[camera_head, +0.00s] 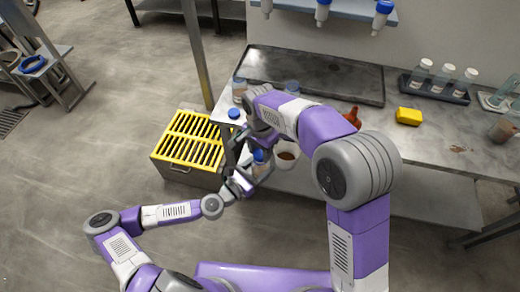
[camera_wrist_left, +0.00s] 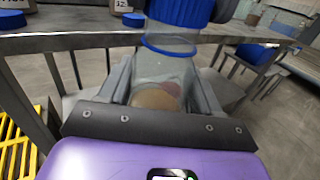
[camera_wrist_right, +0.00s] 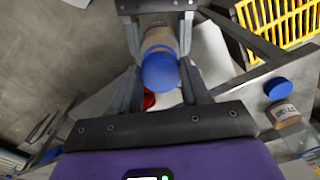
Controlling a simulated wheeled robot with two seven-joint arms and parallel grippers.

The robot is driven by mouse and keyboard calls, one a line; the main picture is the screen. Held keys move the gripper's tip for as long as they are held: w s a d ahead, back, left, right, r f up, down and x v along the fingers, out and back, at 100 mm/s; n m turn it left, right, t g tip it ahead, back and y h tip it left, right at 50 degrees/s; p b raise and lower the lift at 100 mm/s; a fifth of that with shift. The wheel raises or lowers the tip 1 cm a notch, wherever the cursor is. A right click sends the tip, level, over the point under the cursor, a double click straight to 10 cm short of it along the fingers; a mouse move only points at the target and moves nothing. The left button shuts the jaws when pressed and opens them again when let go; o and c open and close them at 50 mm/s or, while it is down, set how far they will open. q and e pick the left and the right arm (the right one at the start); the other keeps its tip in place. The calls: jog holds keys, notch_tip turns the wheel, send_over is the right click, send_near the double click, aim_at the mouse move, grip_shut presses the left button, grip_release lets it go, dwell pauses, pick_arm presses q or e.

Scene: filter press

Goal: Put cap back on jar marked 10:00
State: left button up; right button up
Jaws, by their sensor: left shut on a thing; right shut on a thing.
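A clear jar (camera_wrist_left: 165,72) with brownish contents is clamped upright between the fingers of my left gripper (camera_head: 246,182), in front of the bench. A ribbed blue cap (camera_wrist_left: 180,10) is at its top, above a blue ring (camera_wrist_left: 168,47) at the neck. In the right wrist view the blue cap (camera_wrist_right: 159,72) sits between the fingers of my right gripper (camera_wrist_right: 158,60), shut on it from above. In the head view the jar's blue top (camera_head: 259,156) shows below my right wrist. The held jar's label is not readable. I cannot tell whether the cap is fully seated.
A loose blue cap (camera_head: 234,113) lies near the bench corner beside a labelled jar (camera_head: 239,90). A dark tray (camera_head: 315,74), yellow sponge (camera_head: 408,116), red object (camera_head: 352,117) and bottle rack (camera_head: 437,88) are on the bench. A yellow-grated box (camera_head: 190,140) stands left on the floor.

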jog(key=shift+f, duration=0.55)
jog(key=m, duration=1)
jog(key=shift+w+m, duration=0.1)
jog(key=shift+m, duration=0.3)
jog(key=m, duration=0.4)
jog(key=shift+m, duration=0.3)
jog(key=m, duration=0.6)
jog(key=shift+w+m, duration=0.15)
jog(key=shift+m, duration=0.25)
jog(key=m, duration=0.2)
jog(key=shift+f+m, duration=0.15)
jog(key=shift+m, duration=0.15)
jog(key=m, duration=0.3)
jog(key=shift+d+f+m, duration=0.3)
jog(key=shift+d+f, duration=0.05)
jog(key=shift+a+r+m, duration=0.15)
jog(key=shift+r+m, duration=0.2)
jog(key=shift+m, duration=0.15)
